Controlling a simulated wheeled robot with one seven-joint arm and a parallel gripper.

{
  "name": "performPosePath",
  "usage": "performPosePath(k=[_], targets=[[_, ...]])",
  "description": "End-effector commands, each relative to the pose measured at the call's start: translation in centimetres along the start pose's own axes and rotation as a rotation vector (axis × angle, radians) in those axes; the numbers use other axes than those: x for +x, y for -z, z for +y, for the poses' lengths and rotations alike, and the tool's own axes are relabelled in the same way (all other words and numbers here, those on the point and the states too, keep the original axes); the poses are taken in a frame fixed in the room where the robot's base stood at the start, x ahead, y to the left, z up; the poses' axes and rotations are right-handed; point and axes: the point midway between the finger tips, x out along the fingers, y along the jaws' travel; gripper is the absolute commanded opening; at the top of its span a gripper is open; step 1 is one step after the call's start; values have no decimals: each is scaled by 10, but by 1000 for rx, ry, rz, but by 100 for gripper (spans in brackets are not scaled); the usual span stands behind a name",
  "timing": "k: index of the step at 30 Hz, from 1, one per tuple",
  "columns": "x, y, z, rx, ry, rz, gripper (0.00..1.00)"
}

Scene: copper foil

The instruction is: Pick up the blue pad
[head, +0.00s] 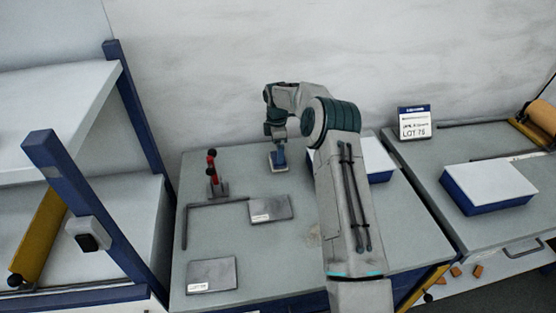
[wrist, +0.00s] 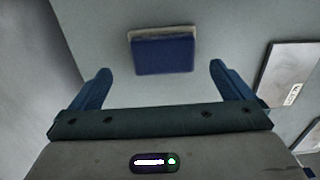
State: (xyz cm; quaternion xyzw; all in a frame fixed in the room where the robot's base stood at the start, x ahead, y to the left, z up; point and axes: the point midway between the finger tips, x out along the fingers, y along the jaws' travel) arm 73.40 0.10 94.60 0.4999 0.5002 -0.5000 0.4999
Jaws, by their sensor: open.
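The blue pad (wrist: 164,55) lies on the grey table, seen in the wrist view as a small blue block with a pale strip along its far edge. It sits between the lines of my two fingers, a little beyond their tips, with no finger touching it. My gripper (wrist: 160,69) is open and empty, its blue fingers spread wider than the pad. In the head view my gripper (head: 280,150) points down over the back of the table. There the pad and fingers are small and overlap, so the gap between them is hard to judge.
A red-and-black stand (head: 213,175) is left of my gripper. White-topped blue boxes (head: 490,187) are right. A blue-posted rack (head: 75,185) borders the left.

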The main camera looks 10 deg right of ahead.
Motion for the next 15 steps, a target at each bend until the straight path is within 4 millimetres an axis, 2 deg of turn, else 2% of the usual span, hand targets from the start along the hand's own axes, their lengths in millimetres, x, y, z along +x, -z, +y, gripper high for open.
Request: performPosePath(k=[4, 9, 15], targets=[[12, -2, -3, 1, 4, 0, 100], [38, -4, -5, 0, 3, 0, 100], [52, -3, -4, 0, -1, -1, 100]])
